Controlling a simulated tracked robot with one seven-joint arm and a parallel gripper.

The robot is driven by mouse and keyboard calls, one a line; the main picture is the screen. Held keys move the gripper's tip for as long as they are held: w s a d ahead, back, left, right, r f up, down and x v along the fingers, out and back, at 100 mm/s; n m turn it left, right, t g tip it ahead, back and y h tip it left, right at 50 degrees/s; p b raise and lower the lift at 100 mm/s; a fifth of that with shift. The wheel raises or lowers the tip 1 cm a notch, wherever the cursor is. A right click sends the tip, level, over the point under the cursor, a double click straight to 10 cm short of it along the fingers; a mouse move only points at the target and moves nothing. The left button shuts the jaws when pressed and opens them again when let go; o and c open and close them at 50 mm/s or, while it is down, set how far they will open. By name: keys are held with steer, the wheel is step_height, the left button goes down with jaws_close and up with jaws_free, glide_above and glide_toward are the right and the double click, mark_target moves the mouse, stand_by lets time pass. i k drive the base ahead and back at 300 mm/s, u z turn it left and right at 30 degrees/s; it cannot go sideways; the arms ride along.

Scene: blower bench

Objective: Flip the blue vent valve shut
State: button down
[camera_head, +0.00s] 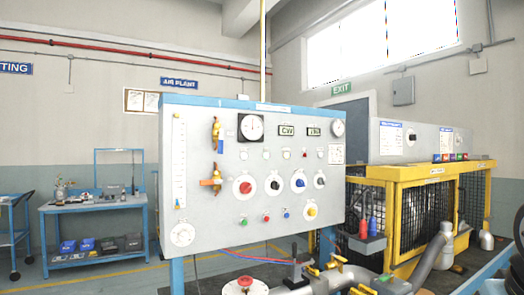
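A brass valve (215,130) sits on the upper left part of the grey control panel (227,200). A small blue handle (221,146) shows at its lower right and looks roughly vertical; its exact angle is too small to tell. Below it is a second brass valve with an orange handle (211,182) lying roughly level. A round blue knob (298,181) is further right on the panel. No label naming the vent valve can be read. My gripper is not in view.
The panel also carries gauges, a red knob (244,188) and a yellow knob (311,210). Pipework with a red handwheel (245,283) and yellow handles (337,262) lies in front, below the panel. A yellow cage (408,175) stands right; a blue trolley (95,205) stands left.

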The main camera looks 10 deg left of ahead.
mark_target(221, 151)
steer(key=u, duration=0.2)
steer(key=i, duration=0.9)
steer(key=u, duration=0.7)
